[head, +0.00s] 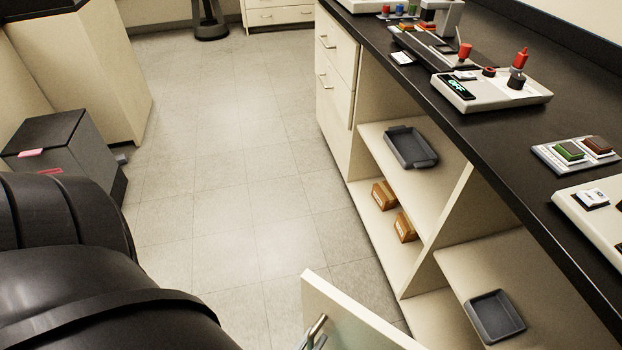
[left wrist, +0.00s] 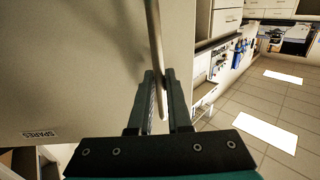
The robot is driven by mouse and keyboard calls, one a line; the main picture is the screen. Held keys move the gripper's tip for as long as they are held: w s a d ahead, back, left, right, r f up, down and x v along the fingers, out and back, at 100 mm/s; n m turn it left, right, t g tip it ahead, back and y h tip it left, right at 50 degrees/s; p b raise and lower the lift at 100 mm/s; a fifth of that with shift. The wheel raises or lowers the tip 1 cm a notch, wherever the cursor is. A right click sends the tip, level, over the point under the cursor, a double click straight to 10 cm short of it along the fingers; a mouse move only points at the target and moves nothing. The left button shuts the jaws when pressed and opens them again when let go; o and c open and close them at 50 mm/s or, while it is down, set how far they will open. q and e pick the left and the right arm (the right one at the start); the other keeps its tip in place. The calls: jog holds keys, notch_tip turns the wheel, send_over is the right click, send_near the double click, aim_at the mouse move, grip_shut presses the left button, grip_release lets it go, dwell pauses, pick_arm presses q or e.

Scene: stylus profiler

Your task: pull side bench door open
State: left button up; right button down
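The side bench door (head: 345,308) is a cream panel at the bottom of the head view. It stands swung out from the bench, with the shelves behind it exposed. Its metal bar handle (head: 317,328) is on the panel's face. In the left wrist view the door (left wrist: 75,60) fills the left side, with a "SPARES" label (left wrist: 40,134). The handle (left wrist: 155,40) runs down between the fingers of my left gripper (left wrist: 158,85), which is closed around it. In the head view only a sliver of this gripper shows at the bottom edge. My right gripper is not seen.
The bench (head: 487,149) has a black top carrying instruments. Its open shelves hold a grey tray (head: 411,147), small brown boxes (head: 383,195) and another grey tray (head: 494,316). A dark grey box (head: 62,145) stands at left. The tiled floor (head: 235,165) between is clear.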

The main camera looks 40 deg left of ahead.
pick_arm(q)
jog(key=o, duration=0.4)
dwell(0.3)
